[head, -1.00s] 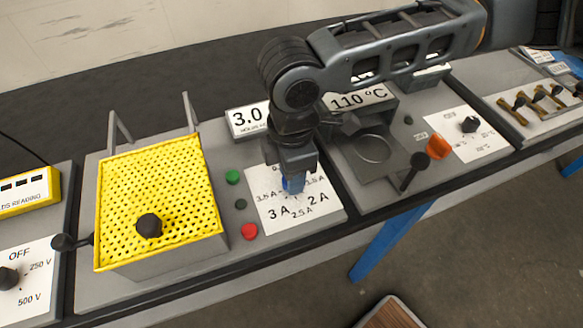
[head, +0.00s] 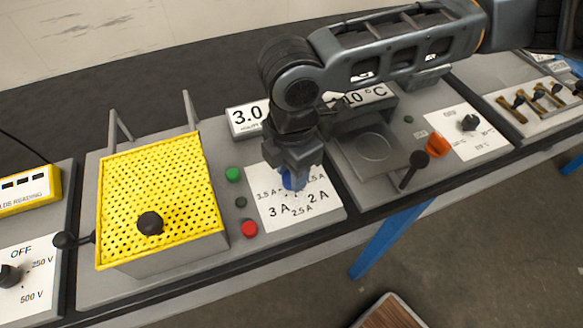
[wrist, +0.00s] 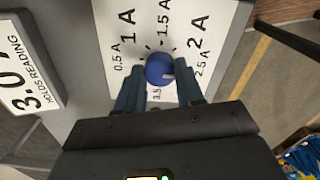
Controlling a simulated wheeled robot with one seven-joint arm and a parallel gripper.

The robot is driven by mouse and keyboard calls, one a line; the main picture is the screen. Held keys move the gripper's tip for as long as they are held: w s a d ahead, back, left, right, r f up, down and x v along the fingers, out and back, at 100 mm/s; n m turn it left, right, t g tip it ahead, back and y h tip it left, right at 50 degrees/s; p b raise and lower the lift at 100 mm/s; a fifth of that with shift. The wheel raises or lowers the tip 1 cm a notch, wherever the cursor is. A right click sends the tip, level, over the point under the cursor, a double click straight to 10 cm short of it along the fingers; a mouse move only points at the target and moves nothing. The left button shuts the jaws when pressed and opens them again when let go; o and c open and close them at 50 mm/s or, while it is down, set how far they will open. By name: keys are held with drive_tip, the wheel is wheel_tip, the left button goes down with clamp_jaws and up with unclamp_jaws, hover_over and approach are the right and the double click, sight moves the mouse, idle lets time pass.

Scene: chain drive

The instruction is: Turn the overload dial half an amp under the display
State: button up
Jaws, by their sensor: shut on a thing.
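The overload dial is a blue round knob, seen in the head view (head: 293,181) and the wrist view (wrist: 160,68). It sits on a white scale plate (head: 325,207) printed with amp values from 0.5 A to 3.5 A. My gripper (wrist: 160,80) points down over the plate, its fingers closed on either side of the knob. A pale mark shows at the knob's lower right in the wrist view; I cannot tell which value it points to. The fingers hide part of the scale. The display (head: 247,117) reads 3.0; it also shows in the wrist view (wrist: 28,75).
Left of the plate are a green button (head: 232,174), a red button (head: 249,229) and a yellow perforated guard (head: 160,190). To the right stand a dark-knobbed lever (head: 414,168), an orange knob (head: 437,145) and a 110 °C display (head: 370,97), partly hidden by my arm.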

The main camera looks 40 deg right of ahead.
drive_tip(key=o, duration=1)
drive_tip(key=shift+o, duration=0.2)
drive_tip(key=shift+r, duration=3.9)
